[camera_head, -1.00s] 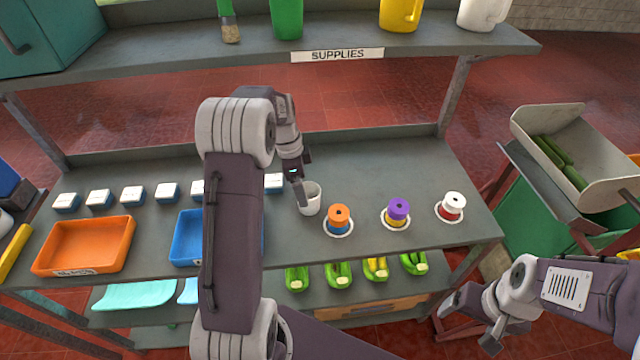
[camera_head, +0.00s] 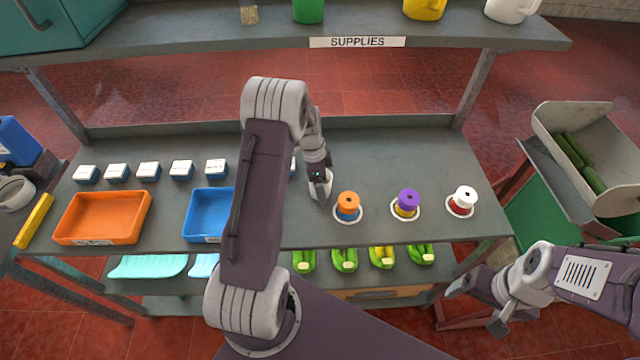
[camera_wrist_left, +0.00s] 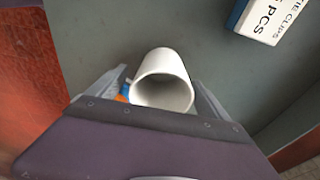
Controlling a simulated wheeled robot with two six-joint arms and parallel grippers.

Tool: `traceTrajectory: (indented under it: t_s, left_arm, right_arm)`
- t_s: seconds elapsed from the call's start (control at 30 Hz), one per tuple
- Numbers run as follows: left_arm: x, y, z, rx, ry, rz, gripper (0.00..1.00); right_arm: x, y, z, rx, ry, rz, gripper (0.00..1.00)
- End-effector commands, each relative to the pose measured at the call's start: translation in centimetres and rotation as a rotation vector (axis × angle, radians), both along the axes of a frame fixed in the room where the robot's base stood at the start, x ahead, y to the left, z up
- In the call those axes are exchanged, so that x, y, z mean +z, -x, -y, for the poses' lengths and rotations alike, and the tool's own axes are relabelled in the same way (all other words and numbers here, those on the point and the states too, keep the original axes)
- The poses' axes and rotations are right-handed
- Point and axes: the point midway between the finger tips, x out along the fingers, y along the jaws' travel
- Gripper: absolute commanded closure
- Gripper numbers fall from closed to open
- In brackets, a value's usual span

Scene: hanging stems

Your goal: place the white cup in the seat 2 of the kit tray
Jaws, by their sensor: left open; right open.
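The white cup (camera_wrist_left: 163,80) stands on the bench, left of the orange-topped stacked piece. In the left wrist view it sits between the two fingers of my left gripper (camera_wrist_left: 163,92), its open mouth toward the camera. The fingers are open on either side of it; contact cannot be told. In the head view my left gripper (camera_head: 320,186) is down at the cup and hides much of it. My right gripper (camera_head: 477,307) is open and empty, off the bench's front right. An orange tray (camera_head: 146,211) and a partly hidden blue tray (camera_head: 205,191) lie on the left; I cannot tell any numbered seats.
Stacked pieces with orange (camera_head: 348,200), purple (camera_head: 407,197) and white (camera_head: 464,195) tops stand right of the cup. Several small boxes (camera_head: 149,170) line the back left. The supplies shelf (camera_head: 440,38) runs above the bench. The bench's back right is clear.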

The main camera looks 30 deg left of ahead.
Motion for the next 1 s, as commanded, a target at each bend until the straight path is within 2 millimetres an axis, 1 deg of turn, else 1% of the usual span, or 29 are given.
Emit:
traceTrajectory:
  t_s: [0.07,0.23,0.27,0.3,0.37,0.4,0.47,0.77,0.87,0.97,1.0]
  left_arm:
    - [-0.4,0.0,0.1,-0.001,0.0,0.0,0.11]
    - [-0.4,-0.1,0.0,-0.001,-0.001,0.001,0.11]
    - [-0.4,-0.1,0.0,-0.001,-0.001,0.001,0.19]
    - [-0.4,-0.1,0.0,-0.001,-0.001,0.001,0.3]
    - [-0.4,-0.1,0.0,-0.001,-0.001,0.001,0.47]
    - [-0.4,-0.1,0.0,-0.001,-0.001,0.001,0.58]
    - [-0.4,-0.1,0.0,0.0,-0.001,0.001,0.75]
    - [-0.1,-0.1,0.0,0.0,-0.001,0.002,0.76]
    - [0.7,-0.1,0.0,0.0,-0.001,0.004,0.76]
    - [2.2,-0.2,0.0,-0.001,-0.002,0.006,0.76]
    - [3.0,-0.2,0.0,-0.001,-0.003,0.007,0.76]
  right_arm:
    - [0.1,0.0,0.0,0.0,0.0,0.0,0.16]
    - [0.0,0.0,0.0,0.0,0.0,0.0,0.16]
    - [0.0,0.0,0.0,0.0,0.0,0.0,0.16]
    - [0.0,0.0,0.0,0.0,0.0,0.0,0.16]
    - [0.0,0.0,0.0,0.0,0.0,0.0,0.16]
    - [0.0,0.0,0.0,0.0,0.0,0.0,0.16]
    - [0.0,0.0,0.0,0.0,0.0,0.0,0.16]
    - [-0.1,0.0,0.0,0.0,0.0,0.0,0.16]
    - [-0.4,0.0,0.0,0.0,0.0,0.0,0.16]
    - [-0.8,0.0,0.0,0.0,0.0,0.0,0.16]
    - [-1.0,0.0,0.0,0.0,0.0,0.0,0.16]
